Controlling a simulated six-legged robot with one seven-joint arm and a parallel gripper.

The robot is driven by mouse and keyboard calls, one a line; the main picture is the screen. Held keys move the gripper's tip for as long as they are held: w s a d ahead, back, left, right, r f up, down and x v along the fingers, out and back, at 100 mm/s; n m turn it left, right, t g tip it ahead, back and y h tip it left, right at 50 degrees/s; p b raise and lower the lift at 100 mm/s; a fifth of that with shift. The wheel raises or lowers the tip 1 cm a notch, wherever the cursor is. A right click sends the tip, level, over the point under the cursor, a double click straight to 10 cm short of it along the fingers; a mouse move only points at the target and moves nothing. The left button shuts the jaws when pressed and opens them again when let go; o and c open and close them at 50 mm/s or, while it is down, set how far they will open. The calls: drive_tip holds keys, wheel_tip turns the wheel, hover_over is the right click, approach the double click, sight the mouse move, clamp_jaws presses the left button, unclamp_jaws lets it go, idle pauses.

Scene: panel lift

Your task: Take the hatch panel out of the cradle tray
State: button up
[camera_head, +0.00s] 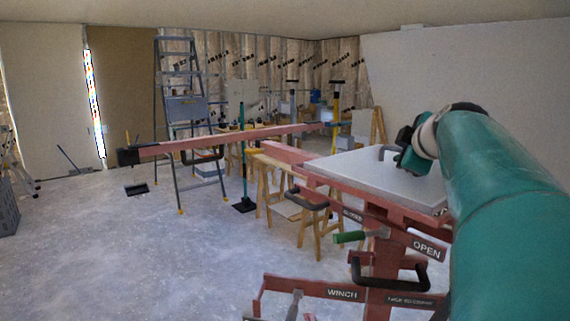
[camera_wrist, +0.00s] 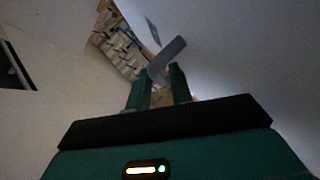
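The hatch panel (camera_head: 370,170) is a pale grey flat slab lying on the red cradle tray (camera_head: 425,208) of the panel lift, at the right of the head view. A grey curved handle (camera_head: 387,150) rises from its top near the far side. My gripper (camera_head: 400,158) is low over the panel, close beside the handle. In the wrist view, my gripper's two fingers (camera_wrist: 161,72) stand apart, with the grey handle (camera_wrist: 167,57) at or just beyond their tips. I cannot tell whether they touch it. My arm hides the panel's right side.
The lift has a green-gripped lever (camera_head: 350,237), a black handle (camera_head: 388,274) and labels "OPEN" and "WINCH". A red beam (camera_head: 225,139) extends left. Sawhorses (camera_head: 290,210) and a stepladder (camera_head: 180,85) stand behind. The floor at left (camera_head: 110,260) is mostly clear.

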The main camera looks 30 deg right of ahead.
drive_tip(key=shift+s+r, duration=0.1)
drive_tip(key=shift+s, duration=0.2)
drive_tip(key=shift+w, duration=0.15)
clamp_jaws()
idle(0.9)
